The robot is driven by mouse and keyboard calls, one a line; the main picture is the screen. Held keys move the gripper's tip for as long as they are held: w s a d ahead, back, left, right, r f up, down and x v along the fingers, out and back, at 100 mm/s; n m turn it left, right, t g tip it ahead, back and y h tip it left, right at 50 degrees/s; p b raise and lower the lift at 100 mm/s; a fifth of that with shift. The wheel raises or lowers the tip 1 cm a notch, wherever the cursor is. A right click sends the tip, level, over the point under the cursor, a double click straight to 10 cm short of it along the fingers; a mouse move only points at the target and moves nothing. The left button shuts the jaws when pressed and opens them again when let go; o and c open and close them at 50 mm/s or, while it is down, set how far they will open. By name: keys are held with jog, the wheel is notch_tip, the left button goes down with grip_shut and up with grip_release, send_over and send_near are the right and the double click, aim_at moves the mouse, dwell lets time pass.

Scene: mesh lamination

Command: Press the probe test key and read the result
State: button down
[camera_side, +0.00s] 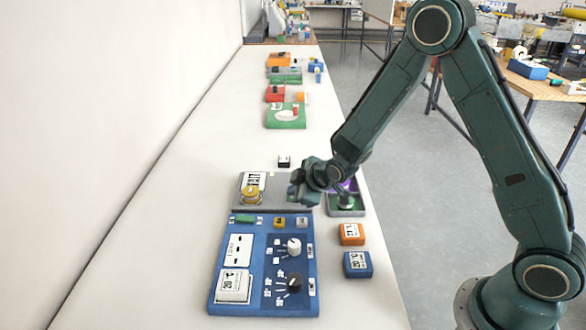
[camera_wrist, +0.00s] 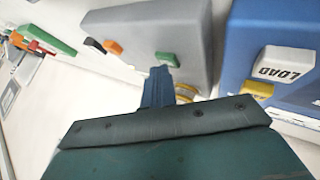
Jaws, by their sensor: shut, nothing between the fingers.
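My gripper (camera_side: 297,190) is shut and empty, low over the grey unit (camera_side: 228,208). In the wrist view my shut fingers (camera_wrist: 160,75) point at the grey unit (camera_wrist: 200,35), close to a green key (camera_wrist: 167,59); I cannot tell whether they touch it. An orange key (camera_wrist: 113,48) sits further left. A brass-coloured round part (camera_side: 250,195) stands on the unit near a printed label (camera_side: 253,180). No key is legibly marked as probe test.
In the wrist view a white LOAD key (camera_wrist: 287,63) and a yellow key (camera_wrist: 257,89) are on the blue panel. An orange block (camera_side: 351,233) and a blue block (camera_side: 357,264) lie right of the panel. A tray (camera_side: 347,212) stands right of my gripper. The table's left side is clear.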

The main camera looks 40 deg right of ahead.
jog(key=shift+r, duration=0.9)
jog(key=shift+r, duration=0.1)
jog(key=shift+r, duration=2.4)
